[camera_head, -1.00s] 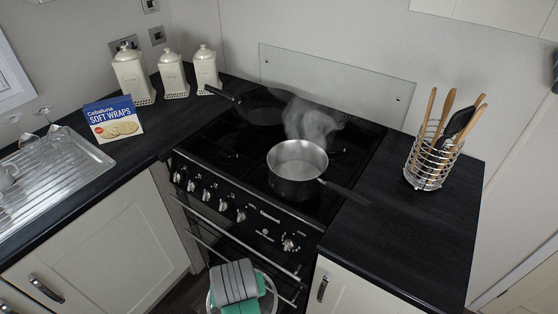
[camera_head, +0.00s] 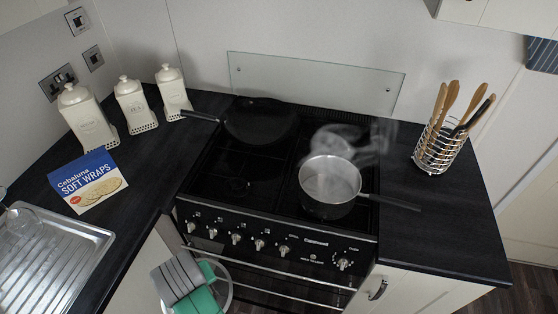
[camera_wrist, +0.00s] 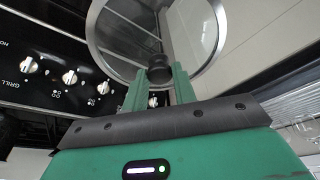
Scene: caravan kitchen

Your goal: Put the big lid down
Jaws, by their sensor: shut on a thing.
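The big lid (camera_wrist: 125,38) is round clear glass with a steel rim and a dark knob (camera_wrist: 158,75). My gripper (camera_wrist: 159,80) has its green fingers shut on that knob in the wrist view. In the head view my gripper (camera_head: 205,290) is at the bottom edge, in front of the cooker. Part of the lid's pale rim (camera_head: 229,285) shows beside it; the rest is hidden behind the gripper or cut off. The lid is held in the air, apart from the worktop.
A steaming saucepan (camera_head: 330,183) stands on the black hob, its handle pointing right. A dark frying pan (camera_head: 260,122) sits at the back left. A soft wraps box (camera_head: 88,182) and canisters stand left, a utensil basket (camera_head: 437,148) right. The right worktop (camera_head: 435,225) has clear room.

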